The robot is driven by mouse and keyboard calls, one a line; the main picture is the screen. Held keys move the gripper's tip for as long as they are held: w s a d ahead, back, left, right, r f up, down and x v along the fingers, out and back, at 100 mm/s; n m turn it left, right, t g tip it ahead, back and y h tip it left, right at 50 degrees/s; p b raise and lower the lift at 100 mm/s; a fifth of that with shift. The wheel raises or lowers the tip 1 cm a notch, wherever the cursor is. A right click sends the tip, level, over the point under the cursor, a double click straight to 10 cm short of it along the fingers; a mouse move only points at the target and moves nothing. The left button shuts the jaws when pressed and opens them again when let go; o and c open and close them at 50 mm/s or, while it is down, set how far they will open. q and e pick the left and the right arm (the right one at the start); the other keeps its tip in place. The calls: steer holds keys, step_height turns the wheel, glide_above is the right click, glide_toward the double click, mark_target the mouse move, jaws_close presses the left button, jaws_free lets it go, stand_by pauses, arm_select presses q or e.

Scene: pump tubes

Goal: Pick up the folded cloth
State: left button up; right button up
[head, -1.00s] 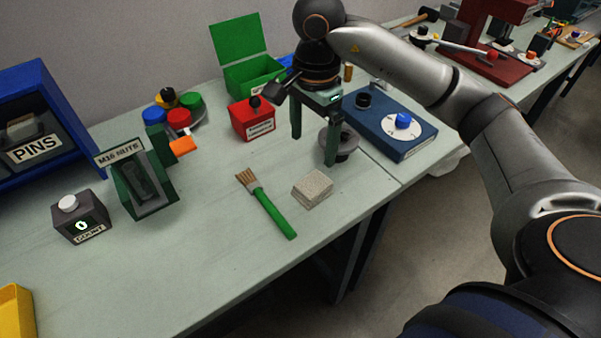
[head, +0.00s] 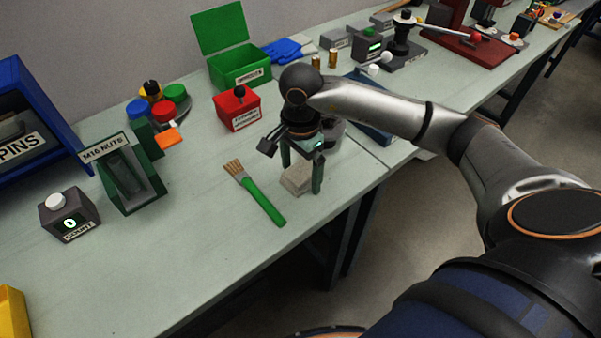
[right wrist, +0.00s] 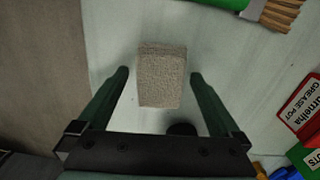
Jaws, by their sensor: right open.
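The folded cloth (head: 296,180) is a small grey-beige block lying on the light green workbench, near its front edge. My right gripper (head: 301,177) is directly above it, pointing down, with its two green fingers apart. In the right wrist view the cloth (right wrist: 162,75) shows between and slightly beyond the open fingertips (right wrist: 159,73), with clear gaps on both sides. The fingers do not appear to touch it. In the head view the fingers hide part of the cloth. My left gripper is not in view.
A green-handled brush (head: 259,196) lies just left of the cloth and shows in the right wrist view (right wrist: 282,12). A red grease pot (head: 237,109) stands behind it. The M16 nuts bin (head: 128,184) and a counter box (head: 69,214) are further left. The bench front is clear.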

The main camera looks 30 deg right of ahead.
steer(key=shift+f, duration=0.15)
steer(key=shift+c, duration=0.2)
steer(key=c, duration=1.2)
steer(key=shift+c, duration=0.2)
steer(key=shift+r, duration=0.45)
step_height(320, 180, up, 2)
steer(key=shift+r, duration=0.15)
steer(key=s+a+r, duration=0.3)
steer(key=s+r, duration=0.7)
steer(key=s, duration=0.3)
steer(key=shift+s+a, duration=0.2)
steer(key=shift+s, duration=0.15)
